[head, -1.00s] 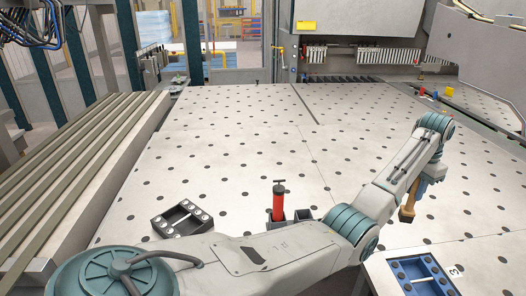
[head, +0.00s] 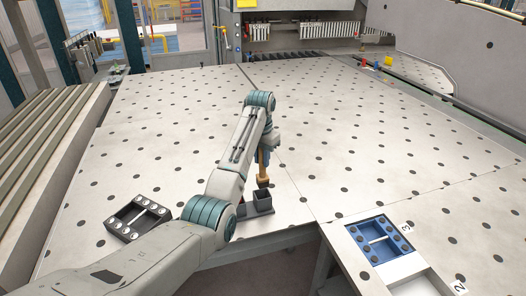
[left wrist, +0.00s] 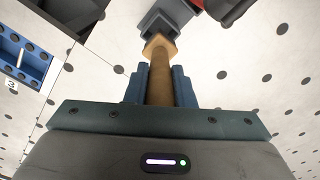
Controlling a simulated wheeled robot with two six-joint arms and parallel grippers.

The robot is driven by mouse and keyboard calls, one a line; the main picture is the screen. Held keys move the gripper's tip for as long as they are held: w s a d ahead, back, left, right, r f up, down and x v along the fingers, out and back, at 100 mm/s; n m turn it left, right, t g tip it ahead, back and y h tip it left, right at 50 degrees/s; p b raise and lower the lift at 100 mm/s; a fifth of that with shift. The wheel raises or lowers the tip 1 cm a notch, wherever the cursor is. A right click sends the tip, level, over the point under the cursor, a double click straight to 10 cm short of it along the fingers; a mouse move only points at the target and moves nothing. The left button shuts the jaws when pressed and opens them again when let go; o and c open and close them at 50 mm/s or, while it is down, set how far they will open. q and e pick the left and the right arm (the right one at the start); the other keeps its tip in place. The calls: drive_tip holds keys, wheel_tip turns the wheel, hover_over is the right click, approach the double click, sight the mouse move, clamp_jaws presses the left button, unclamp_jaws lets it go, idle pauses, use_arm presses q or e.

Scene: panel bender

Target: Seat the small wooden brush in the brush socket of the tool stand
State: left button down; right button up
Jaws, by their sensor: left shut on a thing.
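The small wooden brush (head: 263,172) hangs roughly upright below my left gripper (head: 267,150), which is shut on it. In the left wrist view the brush (left wrist: 159,78) runs out between the blue fingers (left wrist: 160,84) towards a dark grey square socket (left wrist: 155,22) of the tool stand. In the head view the stand (head: 263,199) is on the perforated table, just below the brush. The brush's lower end overlaps the stand in both views, so I cannot tell whether they touch. My arm hides part of the stand. My right gripper is not in view.
A red object (left wrist: 199,4) shows beside the socket in the left wrist view. A dark tray with round light pieces (head: 117,224) lies to the left. A blue tray (head: 362,235) lies on a front-right side table. The perforated table (head: 330,130) is largely clear behind.

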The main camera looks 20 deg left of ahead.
sight(261, 176)
use_arm(q)
wheel_tip(261, 176, down, 2)
drive_tip(key=shift+a+f, duration=0.1)
drive_tip(key=shift+f, duration=0.05)
wheel_tip(261, 176, down, 2)
drive_tip(key=shift+w+f, duration=0.1)
drive_tip(key=shift+f, duration=2.3)
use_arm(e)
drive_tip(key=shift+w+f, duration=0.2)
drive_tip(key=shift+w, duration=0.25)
use_arm(q)
drive_tip(key=shift+f, duration=0.4)
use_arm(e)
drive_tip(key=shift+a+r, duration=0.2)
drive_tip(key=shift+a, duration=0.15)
